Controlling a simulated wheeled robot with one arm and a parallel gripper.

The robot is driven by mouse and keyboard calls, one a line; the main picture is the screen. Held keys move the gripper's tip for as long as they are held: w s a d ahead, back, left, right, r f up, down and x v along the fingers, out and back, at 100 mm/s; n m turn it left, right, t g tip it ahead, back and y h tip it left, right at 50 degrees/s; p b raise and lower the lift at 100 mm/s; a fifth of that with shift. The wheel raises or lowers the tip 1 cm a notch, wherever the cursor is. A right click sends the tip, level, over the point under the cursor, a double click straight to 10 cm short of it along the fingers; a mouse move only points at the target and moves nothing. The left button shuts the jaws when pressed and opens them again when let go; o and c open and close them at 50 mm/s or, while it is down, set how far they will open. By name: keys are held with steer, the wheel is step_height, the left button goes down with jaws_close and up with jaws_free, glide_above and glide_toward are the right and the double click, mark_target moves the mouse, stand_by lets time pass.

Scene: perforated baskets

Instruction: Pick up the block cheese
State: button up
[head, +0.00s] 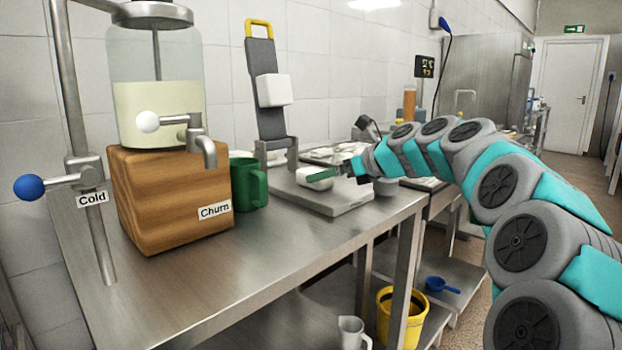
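A small white rounded block (309,182), which looks like the block cheese, is on or just above the grey base plate (350,197) of a device with a raised grey lever (264,65). My gripper (325,176) reaches in from the right. A green finger lies across the top of the white block and hides part of it. The other finger is not clearly visible, so I cannot tell whether the gripper is closed on the block. A second white, squarer block (273,90) is on the face of the raised lever.
A wooden churn (170,205) with a clear tank and a green mug (250,184) stand to the left on the steel table (270,265). A yellow bucket (402,318), a blue scoop (440,285) and a grey jug (352,334) are lower down. The table's front is clear.

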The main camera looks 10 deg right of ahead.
mark_target(315, 170)
steer(key=x, duration=0.5)
steer(key=shift+w+r, duration=0.2)
steer(key=shift+w, duration=0.1)
jaws_close()
stand_by(0.6)
